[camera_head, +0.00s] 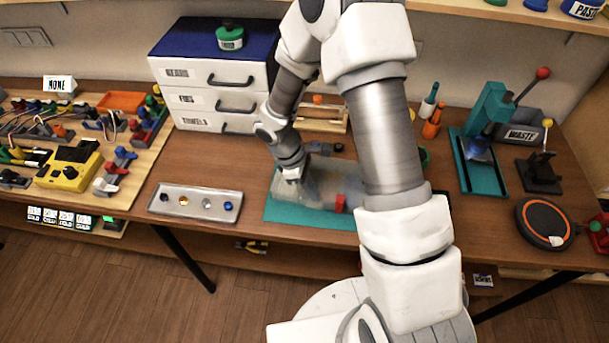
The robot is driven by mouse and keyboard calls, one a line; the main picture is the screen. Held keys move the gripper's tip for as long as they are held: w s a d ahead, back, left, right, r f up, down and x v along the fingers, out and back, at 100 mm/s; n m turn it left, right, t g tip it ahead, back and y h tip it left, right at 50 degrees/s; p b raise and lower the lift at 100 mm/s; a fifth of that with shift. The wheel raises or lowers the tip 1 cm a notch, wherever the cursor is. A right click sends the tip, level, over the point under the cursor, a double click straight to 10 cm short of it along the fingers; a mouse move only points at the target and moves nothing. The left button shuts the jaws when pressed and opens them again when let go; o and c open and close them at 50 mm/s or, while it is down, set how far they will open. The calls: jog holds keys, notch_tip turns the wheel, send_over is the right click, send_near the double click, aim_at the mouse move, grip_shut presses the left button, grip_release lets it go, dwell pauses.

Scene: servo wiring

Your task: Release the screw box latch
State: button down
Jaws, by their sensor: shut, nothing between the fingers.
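A clear, see-through box (322,184), which looks like the screw box, sits on a teal mat (283,212) on the workbench. A small red piece (340,203), possibly its latch, shows at the box's front right. I cannot tell whether it is fastened. My gripper (291,179) is small in the picture, at the left end of the box, to the left of the red piece. It is shut with nothing held. I cannot tell whether it touches the box. My arm hides the right part of the mat.
A grey tray (166,209) with several small coloured parts lies left of the mat. A drawer cabinet (197,113) stands behind. A teal press (484,178) and a round black pad (545,224) stand at the right. Bare bench lies between tray and mat.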

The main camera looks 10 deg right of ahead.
aim_at(338, 198)
jog(key=shift+s+d+r+p, duration=0.15)
jog(key=shift+s+d, duration=0.25)
jog(key=shift+d, duration=0.5)
jog(key=shift+s+d+p, duration=0.2)
jog(key=shift+s+d, duration=0.15)
jog(key=shift+d, duration=0.5)
jog(key=shift+s+d+b, duration=0.2)
jog(key=shift+s+d, duration=0.1)
jog(key=shift+d, duration=0.35)
jog(key=shift+s+d+b, duration=0.15)
jog(key=shift+s+d, duration=0.1)
jog(key=shift+d, duration=0.4)
jog(key=shift+a, duration=0.1)
jog(key=shift+w+a, duration=0.15)
jog(key=shift+a, duration=0.1)
jog(key=a, duration=0.1)
jog(key=w+a, duration=0.1)
jog(key=w+a+r, duration=0.1)
jog(key=shift+a, duration=0.35)
jog(key=s+v, duration=0.1)
jog(key=v, duration=0.7)
jog(key=shift+w+r, duration=0.3)
jog(key=shift+r, duration=0.15)
